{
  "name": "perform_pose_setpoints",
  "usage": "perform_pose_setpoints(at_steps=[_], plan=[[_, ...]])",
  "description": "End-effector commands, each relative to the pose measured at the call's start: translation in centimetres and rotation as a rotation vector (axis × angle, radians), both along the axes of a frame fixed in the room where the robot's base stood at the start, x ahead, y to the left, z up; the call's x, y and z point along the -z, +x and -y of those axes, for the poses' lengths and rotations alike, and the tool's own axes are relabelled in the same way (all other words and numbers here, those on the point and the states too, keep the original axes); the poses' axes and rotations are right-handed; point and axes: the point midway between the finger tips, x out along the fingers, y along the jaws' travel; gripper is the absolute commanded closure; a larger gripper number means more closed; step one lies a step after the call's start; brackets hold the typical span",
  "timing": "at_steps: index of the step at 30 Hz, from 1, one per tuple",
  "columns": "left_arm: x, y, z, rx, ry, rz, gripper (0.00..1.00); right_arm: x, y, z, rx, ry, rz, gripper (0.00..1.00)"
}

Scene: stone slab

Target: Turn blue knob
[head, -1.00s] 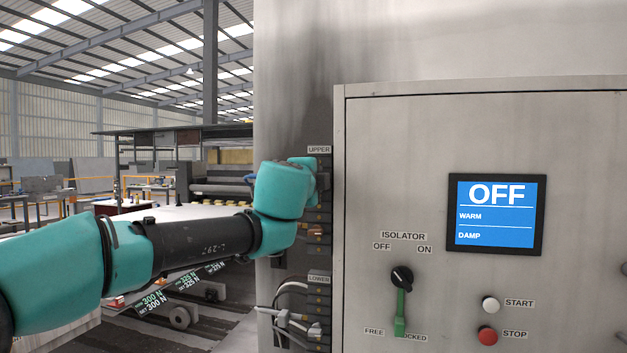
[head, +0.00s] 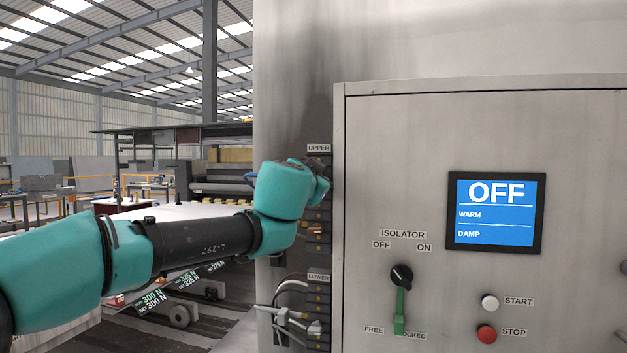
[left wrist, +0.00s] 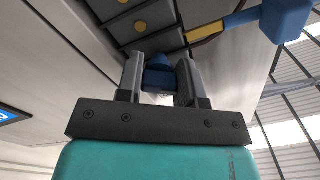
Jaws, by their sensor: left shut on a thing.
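The blue knob (left wrist: 158,74) shows between the fingers of my left gripper (left wrist: 160,72) in the left wrist view, close to a dark row of modules. The gripper is shut on it, and the fingers partly cover it. In the head view my left arm reaches to the dark strip under the UPPER label (head: 318,148). There my wrist hides the knob and fingertips. My right gripper is in neither view.
A grey cabinet to the right carries a screen (head: 495,212) reading OFF, WARM, DAMP, a black isolator knob (head: 401,275) with a green handle, a white START button (head: 490,302) and a red STOP button (head: 487,333). Cables (head: 285,310) hang by the LOWER label. A larger blue block (left wrist: 288,18) sits near the gripper.

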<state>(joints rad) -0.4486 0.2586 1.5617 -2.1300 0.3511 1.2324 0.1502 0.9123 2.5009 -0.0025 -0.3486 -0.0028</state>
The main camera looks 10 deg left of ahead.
Motion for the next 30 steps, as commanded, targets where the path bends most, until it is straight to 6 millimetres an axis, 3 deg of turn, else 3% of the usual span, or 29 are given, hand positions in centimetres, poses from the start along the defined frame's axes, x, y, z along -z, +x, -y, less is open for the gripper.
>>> perform_pose_setpoints(at_steps=[12,27,28,30], plan=[[0.15,0.0,0.14,0.001,-0.226,-0.039,0.89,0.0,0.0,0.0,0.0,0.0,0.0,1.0],[0.14,-0.01,0.16,0.001,-0.253,-0.043,0.89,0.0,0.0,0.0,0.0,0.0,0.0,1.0],[0.15,0.0,0.15,0.001,-0.253,-0.043,0.65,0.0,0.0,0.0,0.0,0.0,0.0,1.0],[0.14,-0.01,0.15,0.001,-0.253,-0.043,0.58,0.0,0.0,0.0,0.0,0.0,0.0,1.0]])
